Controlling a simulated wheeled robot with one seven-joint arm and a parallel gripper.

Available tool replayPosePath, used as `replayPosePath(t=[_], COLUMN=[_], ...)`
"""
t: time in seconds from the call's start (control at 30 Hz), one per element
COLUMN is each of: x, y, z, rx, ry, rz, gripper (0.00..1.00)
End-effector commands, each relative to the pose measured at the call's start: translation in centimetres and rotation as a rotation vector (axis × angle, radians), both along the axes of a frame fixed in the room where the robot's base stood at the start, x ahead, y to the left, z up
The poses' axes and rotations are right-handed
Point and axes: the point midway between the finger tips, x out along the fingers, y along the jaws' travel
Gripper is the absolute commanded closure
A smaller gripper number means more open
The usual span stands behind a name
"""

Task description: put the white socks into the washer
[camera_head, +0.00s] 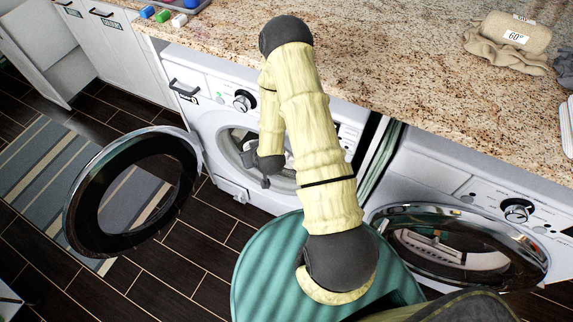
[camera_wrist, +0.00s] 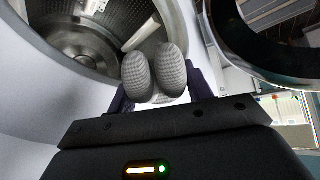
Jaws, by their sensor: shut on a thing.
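The washer (camera_head: 215,115) at the left is a white front-loader under the counter. Its round door (camera_head: 80,235) stands wide open to the left. My gripper (camera_head: 272,178) is at its opening, partly hidden by my arm.
A second front-loading machine (camera_head: 440,175) with an open door (camera_head: 385,215) stands at the right. A beige folded cloth bundle (camera_head: 490,50) labelled 60° lies on the granite counter (camera_head: 400,60) above. A striped rug (camera_head: 45,165) covers the floor.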

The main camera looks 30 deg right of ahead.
Motion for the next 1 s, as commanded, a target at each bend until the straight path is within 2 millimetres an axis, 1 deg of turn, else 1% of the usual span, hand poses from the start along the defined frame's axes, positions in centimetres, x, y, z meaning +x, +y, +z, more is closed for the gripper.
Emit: replayPosePath(t=[0.03, 0.1, 0.6, 1.0], x=[0.2, 0.4, 2.1, 3.7], y=[0.0, 0.0, 0.0, 0.0], z=[-2.3, -3.8, -14.2, -21.9], rx=[-0.001, -0.001, -0.003, -0.004], ry=[-0.001, 0.002, 0.004, 0.0], rz=[0.003, 0.004, 0.007, 0.004], gripper=[0.76, 0.76, 0.76, 0.76])
